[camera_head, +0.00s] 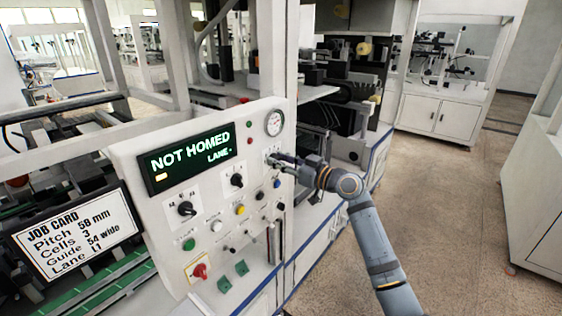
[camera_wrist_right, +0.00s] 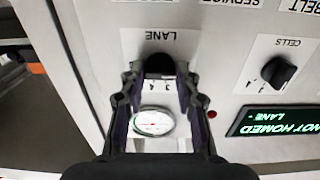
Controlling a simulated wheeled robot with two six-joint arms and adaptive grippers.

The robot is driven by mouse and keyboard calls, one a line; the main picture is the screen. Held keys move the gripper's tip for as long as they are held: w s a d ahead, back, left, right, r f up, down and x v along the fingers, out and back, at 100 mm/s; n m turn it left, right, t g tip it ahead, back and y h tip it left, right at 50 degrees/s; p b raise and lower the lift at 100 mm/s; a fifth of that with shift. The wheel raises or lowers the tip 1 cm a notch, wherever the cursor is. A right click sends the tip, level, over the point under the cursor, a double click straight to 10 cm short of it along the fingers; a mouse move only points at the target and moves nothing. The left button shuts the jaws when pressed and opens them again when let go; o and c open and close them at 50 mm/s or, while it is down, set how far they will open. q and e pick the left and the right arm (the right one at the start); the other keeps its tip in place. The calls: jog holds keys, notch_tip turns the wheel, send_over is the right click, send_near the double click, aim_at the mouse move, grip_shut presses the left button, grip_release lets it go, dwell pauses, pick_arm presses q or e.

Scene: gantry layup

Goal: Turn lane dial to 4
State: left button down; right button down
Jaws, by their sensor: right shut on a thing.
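The lane dial (camera_wrist_right: 160,64) is a black knob under an upside-down LANE label in the right wrist view. My right gripper (camera_wrist_right: 159,78) has a finger on each side of it and is shut on it. Digits, seemingly 3 and 4, show between the fingers; which one the dial points at I cannot tell. In the head view my right gripper (camera_head: 275,160) reaches the control panel (camera_head: 215,262) from the right and mostly hides the dial. The display (camera_head: 190,158) reads NOT HOMED, with LANE and a dash. My left gripper is out of view.
Close to the lane dial are the cells knob (camera_head: 236,181), a round gauge (camera_head: 274,123) and several buttons. A red switch (camera_head: 200,271) is low on the panel. A job card (camera_head: 76,232) at left reads Lane L1. Open floor lies to the right.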

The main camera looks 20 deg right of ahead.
jog(key=shift+m, duration=0.4)
jog(key=m, duration=0.6)
jog(key=shift+d, duration=0.1)
jog(key=m+p, duration=0.1)
jog(key=m, duration=0.2)
jog(key=m+p, duration=0.2)
jog(key=m, duration=0.3)
jog(key=m+p, duration=0.2)
jog(key=m, duration=0.2)
jog(key=shift+w, duration=0.1)
jog(key=shift+f+m+p, duration=0.1)
jog(key=shift+m+p, duration=0.85)
jog(key=shift+m, duration=0.25)
jog(key=shift+f+m, duration=0.1)
jog(key=shift+m, duration=0.2)
